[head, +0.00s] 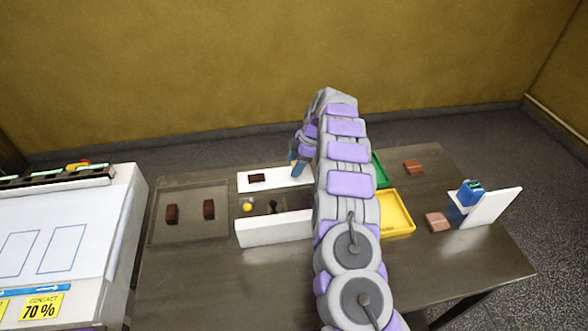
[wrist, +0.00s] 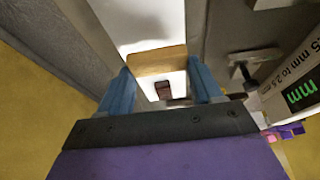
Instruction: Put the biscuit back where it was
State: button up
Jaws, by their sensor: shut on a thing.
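My gripper (wrist: 160,90) has two blue fingers shut on a tan, plain biscuit (wrist: 157,61), held across between the fingertips in the wrist view. Below and beyond the biscuit is a white panel with a small dark brown piece (wrist: 163,89) on it. In the head view my gripper (head: 297,165) is over the right part of the white panel (head: 271,183), and its dark piece (head: 257,178) lies to the left. My arm hides much of the middle of the table, and the biscuit is hard to make out there.
Two dark brown pieces (head: 209,209) lie on the left mat. A white upright block (head: 274,229) stands in front of a yellow ball (head: 247,207). A yellow tray (head: 397,213) and green tray (head: 380,170) are right of my arm, with reddish-brown pieces (head: 437,222) and a blue item (head: 470,192) beyond.

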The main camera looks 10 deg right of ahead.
jog(key=shift+w, duration=0.55)
notch_tip(320, 180, down, 4)
jog(key=shift+a+r+b, duration=0.1)
jog(key=shift+b, duration=0.45)
jog(key=shift+f, duration=0.25)
